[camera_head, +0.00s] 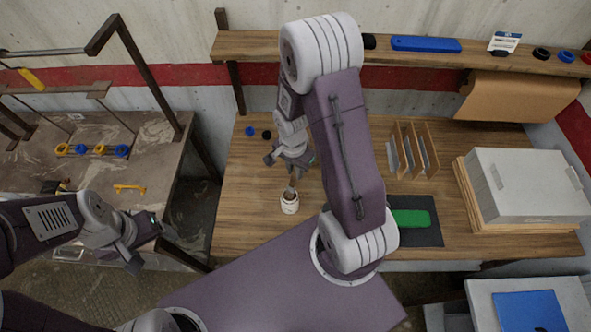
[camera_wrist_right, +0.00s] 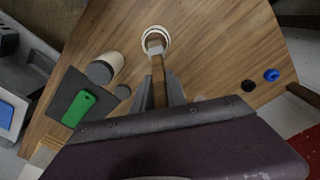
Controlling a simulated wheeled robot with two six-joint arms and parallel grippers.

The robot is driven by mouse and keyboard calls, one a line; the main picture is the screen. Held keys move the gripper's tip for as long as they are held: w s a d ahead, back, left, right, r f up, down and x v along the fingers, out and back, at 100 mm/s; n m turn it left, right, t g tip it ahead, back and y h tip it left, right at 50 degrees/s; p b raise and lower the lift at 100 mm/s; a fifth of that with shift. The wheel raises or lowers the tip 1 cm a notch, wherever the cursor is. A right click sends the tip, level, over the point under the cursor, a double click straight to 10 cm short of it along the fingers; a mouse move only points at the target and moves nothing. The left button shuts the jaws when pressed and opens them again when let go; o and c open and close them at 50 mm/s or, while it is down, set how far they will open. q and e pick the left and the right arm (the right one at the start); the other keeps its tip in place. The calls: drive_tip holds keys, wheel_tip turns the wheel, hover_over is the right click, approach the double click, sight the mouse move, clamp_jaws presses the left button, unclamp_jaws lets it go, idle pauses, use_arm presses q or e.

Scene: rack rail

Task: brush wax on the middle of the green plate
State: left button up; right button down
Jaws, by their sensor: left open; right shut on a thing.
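The green plate (camera_head: 410,217) lies on a dark mat (camera_head: 432,236) at the right of the wooden table; it also shows in the right wrist view (camera_wrist_right: 78,108). My right gripper (camera_head: 291,165) is shut on a brush (camera_head: 291,189) held upright over a small white pot (camera_head: 289,206), left of the plate. In the right wrist view the brush (camera_wrist_right: 158,75) ends at the pot's mouth (camera_wrist_right: 156,38); I cannot tell how deep its tip is. My left gripper (camera_head: 143,247) is open and empty at the lower left, away from the plate.
A cylinder with a dark end (camera_wrist_right: 105,70) lies between pot and mat, hidden by my arm in the head view. Upright wooden dividers (camera_head: 413,150) and a grey box (camera_head: 525,187) stand to the right. A shelf (camera_head: 300,45) runs along the back.

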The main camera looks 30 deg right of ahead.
drive_tip(key=shift+s, duration=0.1)
wheel_tip(320, 180, up, 7)
drive_tip(key=p, duration=0.6)
idle(0.5)
drive_tip(key=shift+f, duration=0.1)
